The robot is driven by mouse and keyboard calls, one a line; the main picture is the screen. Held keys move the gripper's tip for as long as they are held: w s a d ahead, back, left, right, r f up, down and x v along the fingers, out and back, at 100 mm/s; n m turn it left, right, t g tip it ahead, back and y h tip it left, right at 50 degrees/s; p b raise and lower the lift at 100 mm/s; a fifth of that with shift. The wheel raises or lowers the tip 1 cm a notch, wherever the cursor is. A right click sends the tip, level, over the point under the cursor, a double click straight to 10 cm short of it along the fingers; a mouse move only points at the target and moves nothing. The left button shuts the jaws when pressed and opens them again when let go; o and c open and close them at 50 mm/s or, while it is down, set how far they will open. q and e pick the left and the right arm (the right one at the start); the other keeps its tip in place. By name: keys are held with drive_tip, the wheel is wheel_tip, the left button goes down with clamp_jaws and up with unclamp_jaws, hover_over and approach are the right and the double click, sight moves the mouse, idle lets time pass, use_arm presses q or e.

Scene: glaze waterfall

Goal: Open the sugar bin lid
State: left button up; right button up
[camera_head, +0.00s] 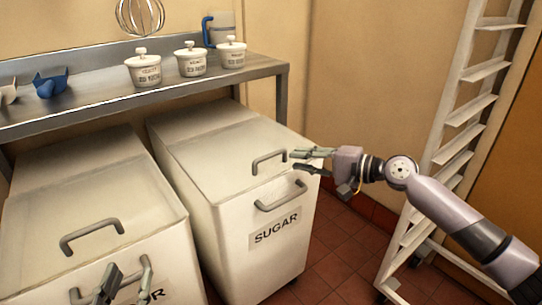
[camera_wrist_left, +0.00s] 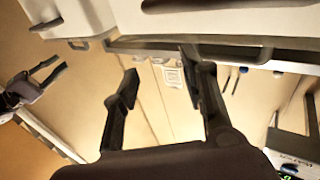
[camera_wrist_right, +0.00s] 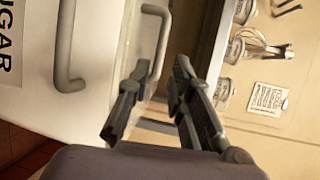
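The white sugar bin (camera_head: 240,220), labelled SUGAR (camera_head: 275,228), stands in the middle of the head view with its lid (camera_head: 220,155) closed. The grey lid handle (camera_head: 269,162) is on top near the front edge. A second handle (camera_head: 281,200) is on the bin's front. My right gripper (camera_head: 303,162) is open and empty, just right of the lid handle. In the right wrist view the lid handle (camera_wrist_right: 163,35) lies ahead of its open fingers. My left gripper (camera_wrist_left: 160,65) is open and empty; it shows at the bottom left of the head view (camera_head: 108,284), before the other bin.
Another white bin (camera_head: 90,190) with a lid handle (camera_head: 92,236) stands at left. A metal shelf (camera_head: 110,103) above both bins holds white canisters (camera_head: 192,60) and a blue-handled jug (camera_head: 220,28). A white rack (camera_head: 455,140) stands at right; red floor is between.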

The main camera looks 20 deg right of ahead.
sight(271, 156)
drive_tip(key=x, duration=0.8)
drive_tip(key=shift+f+b, duration=0.1)
drive_tip(key=shift+b, duration=0.25)
use_arm(q)
drive_tip(key=shift+s+d+r+t+h, duration=0.15)
drive_tip(key=shift+r+t, duration=0.45)
drive_tip(key=shift+r, duration=0.35)
drive_tip(key=shift+s+r+t+h, duration=0.15)
drive_tip(key=shift+r+t, duration=0.45)
drive_tip(key=shift+r, duration=0.3)
use_arm(e)
drive_tip(key=shift+w+a, duration=0.4)
drive_tip(key=shift+w, duration=0.05)
drive_tip(key=shift+c, duration=0.2)
drive_tip(key=shift+f, duration=0.1)
clamp_jaws()
